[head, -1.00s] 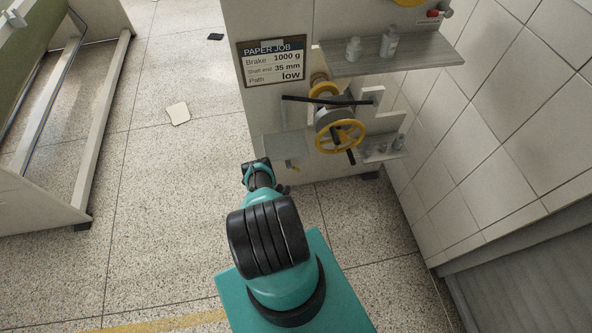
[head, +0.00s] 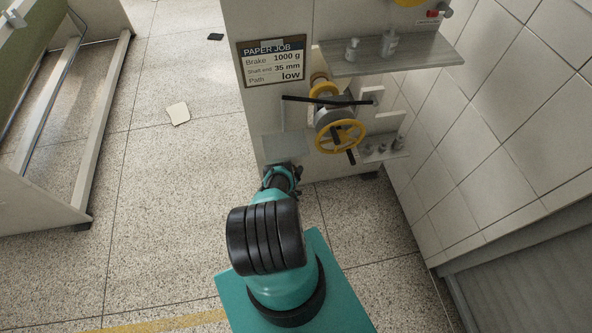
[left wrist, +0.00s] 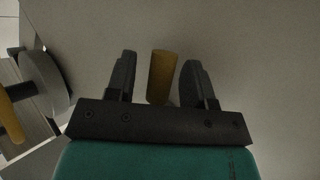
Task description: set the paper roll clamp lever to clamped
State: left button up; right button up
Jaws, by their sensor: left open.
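My left gripper (head: 286,172) is at the machine's lower front, just below a pale grey plate (head: 286,147). In the left wrist view, its two dark fingers (left wrist: 157,75) are open. A short yellow cylindrical handle (left wrist: 162,76) stands between them, with a gap visible on each side. It appears to be the clamp lever's grip; in the head view the gripper hides it. The paper roll shaft with its yellow handwheel (head: 340,136) is to the upper right of the gripper. My right gripper is not in view.
A dark bar (head: 325,100) crosses above the handwheel. A grey shelf (head: 392,54) with small bottles juts out above, and a smaller ledge (head: 372,157) holds small parts at right. A sign (head: 272,61) reads PAPER JOB. In the wrist view, a grey disc (left wrist: 45,80) is at left.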

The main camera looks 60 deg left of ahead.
pick_arm(q)
grip_shut()
dwell(0.5)
